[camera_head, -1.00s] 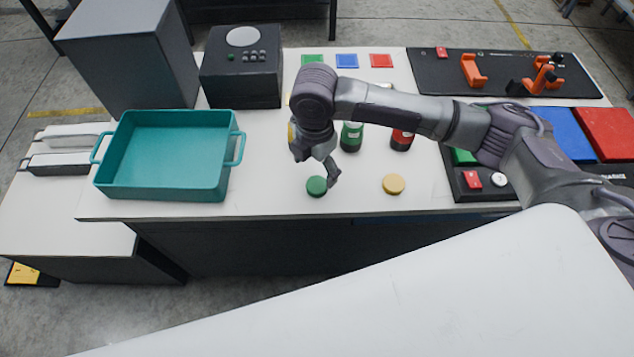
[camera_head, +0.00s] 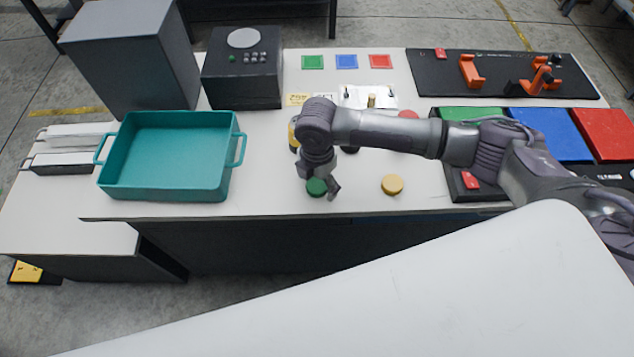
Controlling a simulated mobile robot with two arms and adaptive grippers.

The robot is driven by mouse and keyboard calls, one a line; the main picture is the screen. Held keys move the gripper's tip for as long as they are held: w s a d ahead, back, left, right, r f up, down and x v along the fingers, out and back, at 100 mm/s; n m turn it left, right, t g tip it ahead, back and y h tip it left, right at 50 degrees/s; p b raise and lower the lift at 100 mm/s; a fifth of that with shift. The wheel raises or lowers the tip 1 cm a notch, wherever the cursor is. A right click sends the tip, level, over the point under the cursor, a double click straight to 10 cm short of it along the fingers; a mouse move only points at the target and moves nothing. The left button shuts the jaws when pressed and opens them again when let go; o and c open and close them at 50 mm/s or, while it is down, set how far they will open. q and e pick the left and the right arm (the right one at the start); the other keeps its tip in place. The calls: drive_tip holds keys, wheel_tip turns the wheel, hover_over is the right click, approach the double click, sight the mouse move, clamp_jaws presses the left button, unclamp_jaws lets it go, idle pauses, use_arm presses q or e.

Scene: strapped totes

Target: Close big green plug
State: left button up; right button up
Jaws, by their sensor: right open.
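A round green cap (camera_head: 316,188) lies on the white table near its front edge. My right gripper (camera_head: 321,186) is over this cap and pointing down, its open fingers close around it; I cannot tell whether they touch it. The green jar behind is hidden by my right arm, which comes in from the right. A larger flat green panel (camera_head: 472,113) lies at the right, beside blue and red ones. My left gripper is not in view.
A teal tote (camera_head: 213,183) stands at the left. A yellow cap (camera_head: 392,185) lies right of the green one. A dark box with buttons (camera_head: 270,90) stands at the back. A black board with orange clamps (camera_head: 435,75) lies at the back right.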

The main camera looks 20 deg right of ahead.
sight(317, 186)
drive_tip(key=c, duration=0.9)
drive_tip(key=shift+r, duration=0.1)
drive_tip(key=shift+r, duration=0.25)
drive_tip(key=r, duration=0.2)
drive_tip(key=r+b, duration=0.1)
drive_tip(key=shift+s+r, duration=0.2)
drive_tip(key=shift+r, duration=0.15)
drive_tip(key=s+a+r, duration=0.1)
drive_tip(key=s+r, duration=0.2)
drive_tip(key=s, duration=0.2)
drive_tip(key=s+a+r+b, duration=0.1)
drive_tip(key=s+r, duration=0.2)
drive_tip(key=s, duration=0.3)
drive_tip(key=shift+r, duration=0.35)
